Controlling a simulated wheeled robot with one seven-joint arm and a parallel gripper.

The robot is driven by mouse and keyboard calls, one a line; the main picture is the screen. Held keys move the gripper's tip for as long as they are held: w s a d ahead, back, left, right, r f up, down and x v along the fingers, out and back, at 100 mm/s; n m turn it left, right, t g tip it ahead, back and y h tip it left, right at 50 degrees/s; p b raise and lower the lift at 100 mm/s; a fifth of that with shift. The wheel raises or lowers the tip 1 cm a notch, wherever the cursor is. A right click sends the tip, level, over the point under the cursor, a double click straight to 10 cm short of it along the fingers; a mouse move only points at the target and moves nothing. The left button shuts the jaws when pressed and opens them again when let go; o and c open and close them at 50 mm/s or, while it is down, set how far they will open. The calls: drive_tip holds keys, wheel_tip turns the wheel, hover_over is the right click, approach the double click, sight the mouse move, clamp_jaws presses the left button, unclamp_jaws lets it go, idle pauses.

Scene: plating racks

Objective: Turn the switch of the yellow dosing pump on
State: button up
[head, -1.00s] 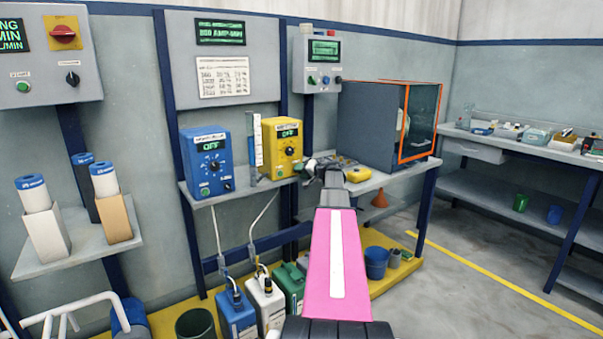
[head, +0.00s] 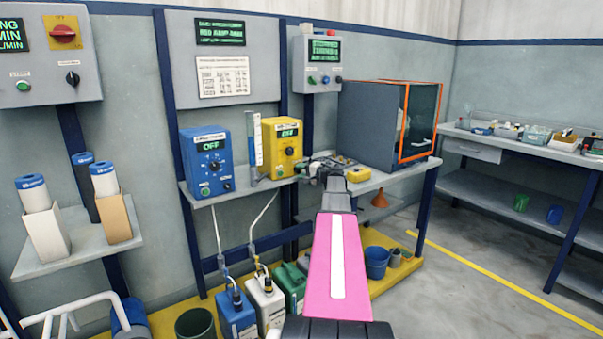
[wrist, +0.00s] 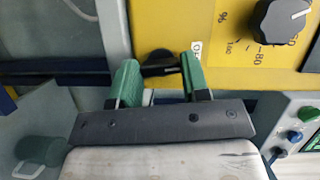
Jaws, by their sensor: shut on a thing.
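The yellow dosing pump (head: 283,165) stands on the wall shelf, right of a blue pump. Its green display (head: 289,132) is lit, but its word is too blurred to read surely. My gripper (head: 307,167) reaches its lower right front, small and partly hidden by my arm. In the wrist view the pump's yellow face (wrist: 205,25) fills the upper part, with its dial knob (wrist: 282,20) at top right. The green fingers of my gripper are shut on the black switch (wrist: 158,64), which shows between their tips. A white label beside it is partly covered by a finger.
The blue pump (head: 208,165), reading OFF, stands to the left, with a clear measuring cylinder (head: 255,150) between the pumps. A yellow object (head: 358,174) and a grey cabinet (head: 368,125) with an orange frame are to the right.

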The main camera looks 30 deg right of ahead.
drive_tip(key=m+t, duration=0.1)
drive_tip(key=m, duration=0.3)
drive_tip(key=shift+f+y, duration=0.15)
drive_tip(key=shift+y, duration=0.25)
drive_tip(key=shift+f+m+t, duration=0.1)
drive_tip(key=shift+m+t, duration=1)
drive_tip(key=shift+m, duration=1.2)
drive_tip(key=o, duration=0.9)
